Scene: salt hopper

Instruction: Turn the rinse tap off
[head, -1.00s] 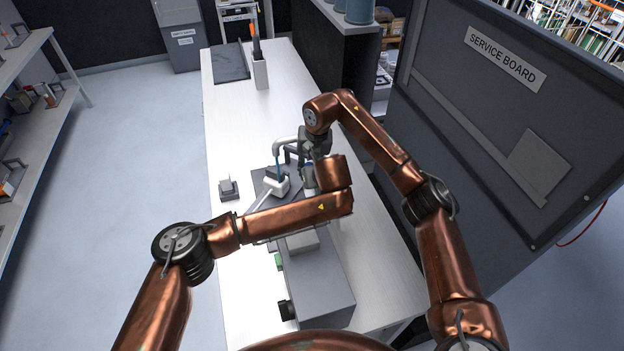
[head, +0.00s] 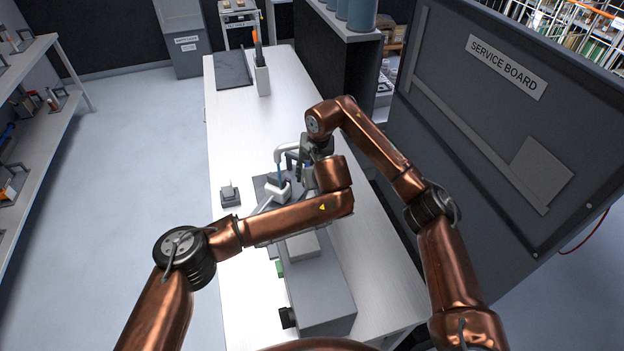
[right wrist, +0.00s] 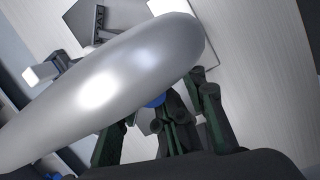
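The rinse tap's pale curved spout (head: 288,150) stands over the table's middle in the head view. A short blue streak (head: 280,178) shows below it, above a white piece (head: 279,192) with a pale bar. My right gripper (head: 304,156) points down close beside the spout. My left gripper (head: 307,178) is just below it, partly hidden by my left wrist. In the right wrist view a large silver tube (right wrist: 110,85) crosses in front of dark green-edged fingers (right wrist: 170,125) and a small blue part (right wrist: 154,101). The fingertips are hidden, and I cannot make out the tap's handle.
A grey box (head: 318,285) sits at the table's near end, below my left forearm. A small dark block (head: 230,196) stands at the left edge. A holder (head: 262,80) and a dark mat (head: 234,70) are at the far end. The service board (head: 500,120) rises on the right.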

